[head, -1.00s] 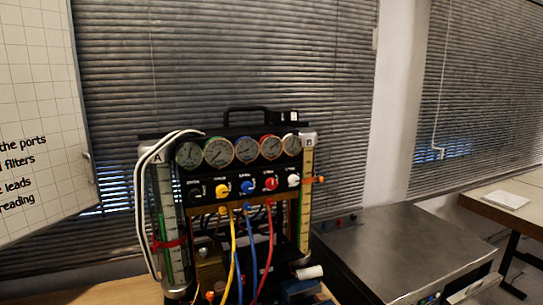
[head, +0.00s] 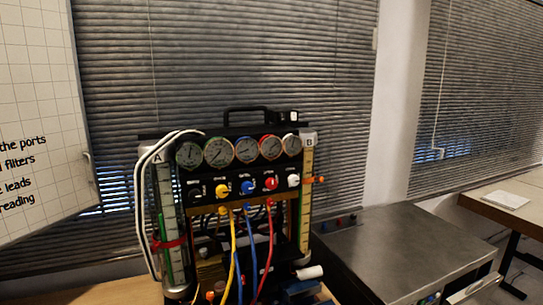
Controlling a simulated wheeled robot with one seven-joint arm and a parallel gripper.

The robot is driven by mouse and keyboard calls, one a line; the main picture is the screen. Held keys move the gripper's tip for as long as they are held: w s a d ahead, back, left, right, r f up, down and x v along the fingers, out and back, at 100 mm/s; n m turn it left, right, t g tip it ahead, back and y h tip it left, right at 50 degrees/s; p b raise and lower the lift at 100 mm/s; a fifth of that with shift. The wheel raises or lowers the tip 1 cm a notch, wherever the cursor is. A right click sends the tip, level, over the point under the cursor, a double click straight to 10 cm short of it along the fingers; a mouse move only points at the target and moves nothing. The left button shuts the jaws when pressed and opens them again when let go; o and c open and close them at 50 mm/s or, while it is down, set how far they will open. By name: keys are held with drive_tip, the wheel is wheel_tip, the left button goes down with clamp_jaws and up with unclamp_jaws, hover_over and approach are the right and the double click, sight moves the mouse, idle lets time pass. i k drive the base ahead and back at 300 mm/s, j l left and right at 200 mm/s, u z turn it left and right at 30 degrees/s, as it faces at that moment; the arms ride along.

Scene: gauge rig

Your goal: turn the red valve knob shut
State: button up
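The gauge rig (head: 238,172) stands on a wooden table in the middle of the head view. The red valve knob (head: 270,183) is on its black front panel, in a row with a black knob (head: 194,195), a yellow knob (head: 222,190), a blue knob (head: 247,187) and a white knob (head: 293,180). Several round gauges (head: 246,149) sit in a row above the knobs. The knob is too small here to tell its turn position. My gripper is not in view.
Yellow, blue and red hoses (head: 252,253) hang below the panel. White tubes (head: 141,205) loop down the left side. An orange-tipped fitting (head: 316,180) sticks out at the right. A metal cabinet (head: 405,250) stands to the right. A whiteboard (head: 40,110) is at the left.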

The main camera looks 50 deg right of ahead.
sight(270, 184)
drive_tip(key=z, duration=1.3)
